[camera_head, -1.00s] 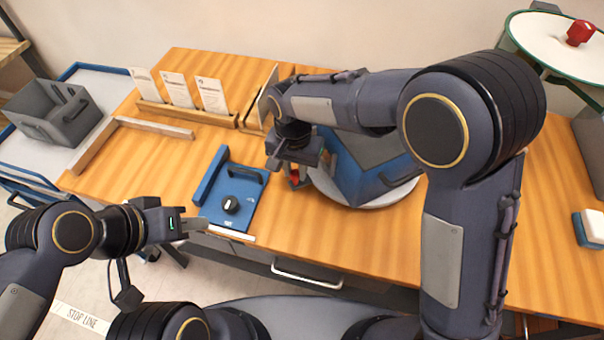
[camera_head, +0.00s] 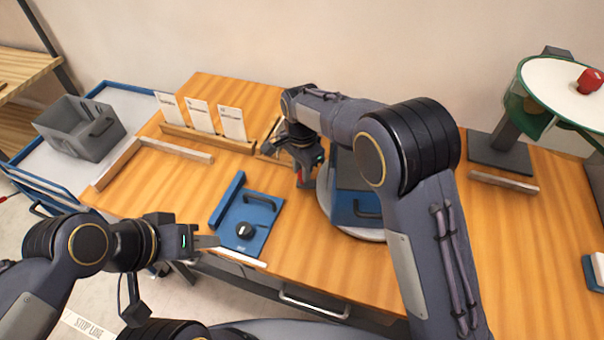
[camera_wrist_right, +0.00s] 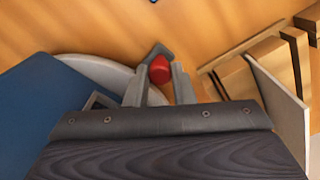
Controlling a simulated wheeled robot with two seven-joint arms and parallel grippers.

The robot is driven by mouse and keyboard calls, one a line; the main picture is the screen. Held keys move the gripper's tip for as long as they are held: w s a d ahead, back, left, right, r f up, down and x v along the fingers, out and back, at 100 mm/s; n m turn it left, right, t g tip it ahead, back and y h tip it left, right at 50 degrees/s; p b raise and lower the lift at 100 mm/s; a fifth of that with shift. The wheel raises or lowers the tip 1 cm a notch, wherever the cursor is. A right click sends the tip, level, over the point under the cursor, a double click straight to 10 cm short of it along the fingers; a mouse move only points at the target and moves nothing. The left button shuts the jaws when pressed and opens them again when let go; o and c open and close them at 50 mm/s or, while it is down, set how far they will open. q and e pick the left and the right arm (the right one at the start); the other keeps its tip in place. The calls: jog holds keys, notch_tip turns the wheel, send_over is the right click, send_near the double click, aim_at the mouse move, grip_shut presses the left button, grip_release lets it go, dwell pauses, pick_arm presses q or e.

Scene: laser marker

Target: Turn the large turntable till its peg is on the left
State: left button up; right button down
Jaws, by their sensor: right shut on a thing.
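The large turntable (camera_head: 361,235) is a pale round disc on the wooden table, carrying a blue body with a dark handle (camera_head: 345,195). My right arm hides much of it. Its red peg (camera_head: 299,177) is at the disc's left edge in the head view. My right gripper (camera_head: 304,182) is shut on the peg; in the right wrist view the red peg (camera_wrist_right: 159,69) sits between the two fingers (camera_wrist_right: 158,88), beside the grey rim (camera_wrist_right: 97,70). My left gripper (camera_head: 208,241) is empty near the table's front edge; its finger gap cannot be made out.
A blue plate with a black knob (camera_head: 245,230) lies left of the turntable. White cards (camera_head: 200,115) stand in a wooden rack behind it. A grey bin (camera_head: 80,128) is at far left. A round white disc with a red knob (camera_head: 560,85) stands on a green stand at right.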

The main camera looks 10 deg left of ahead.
jog(key=shift+w+d+r+m+p, duration=0.1)
jog(key=shift+w+m+p, duration=0.25)
jog(key=shift+w+m, duration=0.6)
jog(key=shift+w+d+m+p, duration=0.1)
jog(key=shift+w+m+p, duration=0.3)
jog(key=shift+w, duration=0.9)
jog(key=c, duration=1.2)
grip_release()
jog(key=shift+c, duration=0.2)
notch_tip(320, 180, up, 8)
jog(key=b, duration=0.1)
jog(key=shift+f, duration=0.2)
